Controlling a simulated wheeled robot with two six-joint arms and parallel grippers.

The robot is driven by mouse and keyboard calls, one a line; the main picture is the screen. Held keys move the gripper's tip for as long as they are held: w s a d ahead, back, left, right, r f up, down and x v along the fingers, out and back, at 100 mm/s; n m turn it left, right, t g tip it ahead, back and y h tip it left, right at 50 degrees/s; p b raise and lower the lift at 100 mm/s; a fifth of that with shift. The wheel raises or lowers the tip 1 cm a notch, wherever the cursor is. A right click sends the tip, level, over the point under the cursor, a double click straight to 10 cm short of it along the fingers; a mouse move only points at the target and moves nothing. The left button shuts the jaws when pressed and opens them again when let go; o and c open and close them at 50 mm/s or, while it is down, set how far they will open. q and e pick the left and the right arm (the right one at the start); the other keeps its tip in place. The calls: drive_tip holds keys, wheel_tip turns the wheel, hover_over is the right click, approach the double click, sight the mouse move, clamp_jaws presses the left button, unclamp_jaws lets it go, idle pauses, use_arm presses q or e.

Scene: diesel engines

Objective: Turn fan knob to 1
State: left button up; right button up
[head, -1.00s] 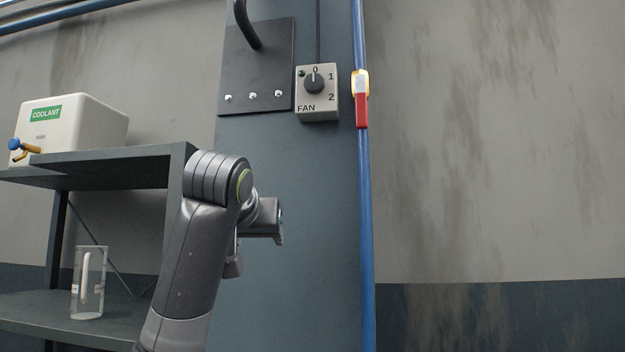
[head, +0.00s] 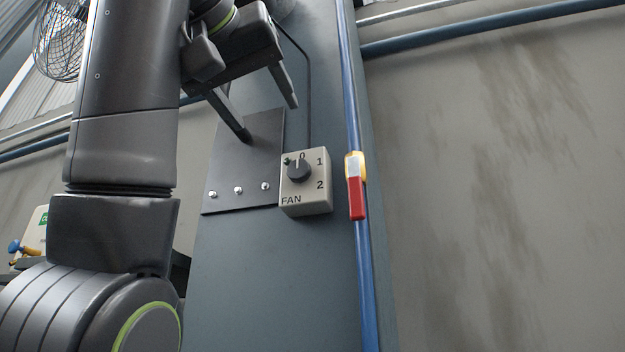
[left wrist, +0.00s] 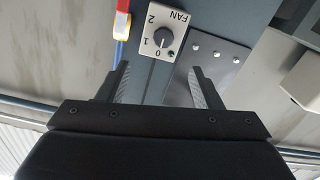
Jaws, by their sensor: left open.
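The fan control box (head: 306,196) is a small pale box on the blue-grey column, marked FAN with 0, 1 and 2. Its dark round knob (head: 299,171) has its pointer toward 0. My left gripper (head: 259,101) is open and empty, above and slightly left of the box in the head view. In the left wrist view the box appears upside down, and the knob (left wrist: 163,38) lies beyond the open fingertips (left wrist: 160,70), apart from them. My right gripper is not in view.
The column (head: 275,285) below the box is clear.

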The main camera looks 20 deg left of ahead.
use_arm(q)
drive_tip(key=a+p, duration=0.1)
drive_tip(key=p, duration=0.1)
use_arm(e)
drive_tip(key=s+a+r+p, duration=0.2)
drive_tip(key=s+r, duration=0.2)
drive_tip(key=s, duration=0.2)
use_arm(q)
drive_tip(key=p, duration=0.3)
approach(298, 169)
drive_tip(key=w, duration=0.3)
drive_tip(key=w+p, duration=0.3)
drive_tip(key=w, duration=0.1)
drive_tip(key=shift+w+r, duration=0.1)
drive_tip(key=shift+w, duration=0.2)
drive_tip(key=shift+w+d, duration=0.15)
drive_tip(key=shift+w, duration=0.35)
drive_tip(key=shift+s, duration=0.1)
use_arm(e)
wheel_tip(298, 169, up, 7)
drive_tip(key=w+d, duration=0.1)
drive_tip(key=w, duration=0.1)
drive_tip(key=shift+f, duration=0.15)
